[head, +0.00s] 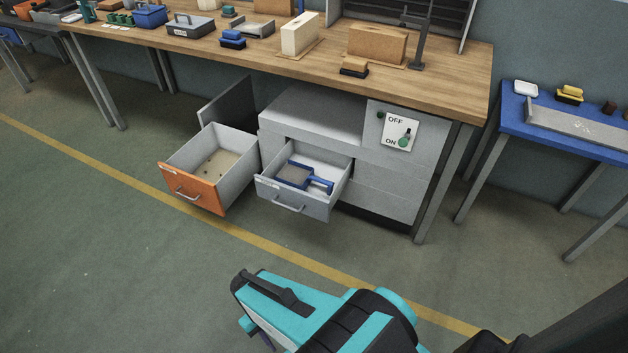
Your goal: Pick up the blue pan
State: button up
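The blue pan (319,182) lies inside the open grey drawer (287,203) under the workbench. Its flat part has a grey-brown inside and sits to the left, with the blue handle pointing right. The drawer walls stand around it and nothing covers it. My teal and black arm reaches in at the bottom of the head view. My gripper (262,338) is at its left end, mostly hidden behind the arm and cut off by the lower edge. It is over the floor, well in front of the drawer and apart from the pan. Its fingers cannot be made out clearly.
An open orange-fronted drawer (192,189) stands left of the grey one. The wooden workbench (455,82) above holds blocks and boxes. A panel with an OFF/ON switch (401,132) is right of the drawers. A blue table (515,115) stands at right. The floor between is clear.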

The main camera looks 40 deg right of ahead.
aim_at(297, 175)
jog(key=i, duration=1)
jog(key=z, duration=0.05)
